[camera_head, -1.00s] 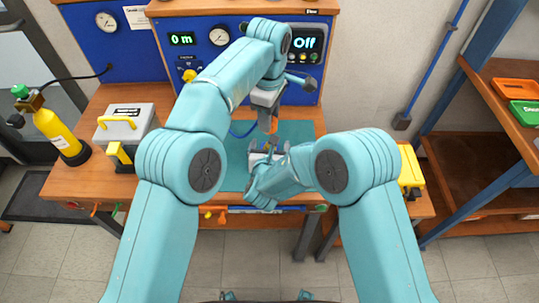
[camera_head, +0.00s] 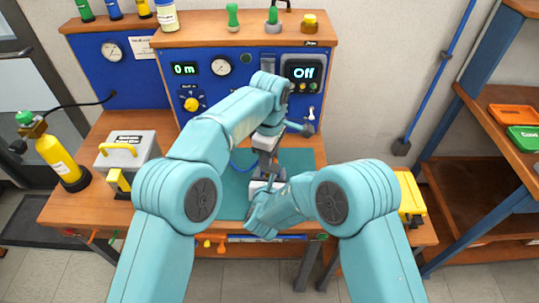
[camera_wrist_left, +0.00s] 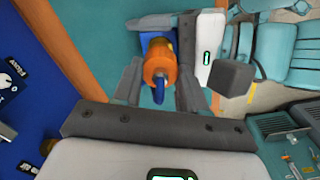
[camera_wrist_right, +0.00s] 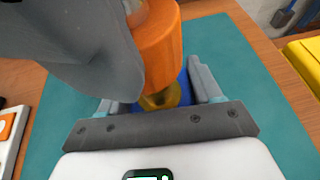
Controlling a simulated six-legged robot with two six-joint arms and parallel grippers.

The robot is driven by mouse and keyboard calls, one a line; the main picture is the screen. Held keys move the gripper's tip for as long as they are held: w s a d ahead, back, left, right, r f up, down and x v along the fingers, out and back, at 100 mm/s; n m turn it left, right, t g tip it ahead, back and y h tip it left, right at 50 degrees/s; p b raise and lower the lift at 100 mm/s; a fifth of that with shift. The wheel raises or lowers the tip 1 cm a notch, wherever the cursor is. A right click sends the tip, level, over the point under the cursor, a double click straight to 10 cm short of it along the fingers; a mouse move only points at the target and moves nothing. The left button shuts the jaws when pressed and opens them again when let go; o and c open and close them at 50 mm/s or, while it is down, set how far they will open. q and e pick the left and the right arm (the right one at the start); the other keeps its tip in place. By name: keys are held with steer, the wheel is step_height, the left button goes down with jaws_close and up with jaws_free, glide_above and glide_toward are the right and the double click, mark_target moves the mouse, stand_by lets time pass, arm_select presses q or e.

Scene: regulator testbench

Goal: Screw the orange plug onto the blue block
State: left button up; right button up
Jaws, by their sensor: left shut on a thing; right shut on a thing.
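In the left wrist view the orange plug (camera_wrist_left: 160,66) sits between the fingers of my left gripper (camera_wrist_left: 160,80), which is shut on it. The blue block (camera_wrist_left: 157,42) shows just behind the plug, at my right gripper. In the right wrist view my right gripper (camera_wrist_right: 158,92) is shut on the blue block (camera_wrist_right: 183,92). A brass fitting (camera_wrist_right: 160,97) shows at the block, and the orange plug (camera_wrist_right: 160,48) is right by it, in line. I cannot tell whether plug threads are engaged. A grey left finger hides part of the plug. In the head view my left gripper (camera_head: 265,160) is above my right one.
Both grippers are over a teal mat (camera_head: 232,190) on the wooden bench. A control panel (camera_head: 303,72) reading Off stands behind. A grey case (camera_head: 128,150) and yellow gas cylinder (camera_head: 60,160) are at left, a yellow case (camera_head: 410,195) at right.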

arm_select(q)
steer(key=shift+f, duration=0.25)
stand_by(0.3)
steer(key=shift+f, duration=0.85)
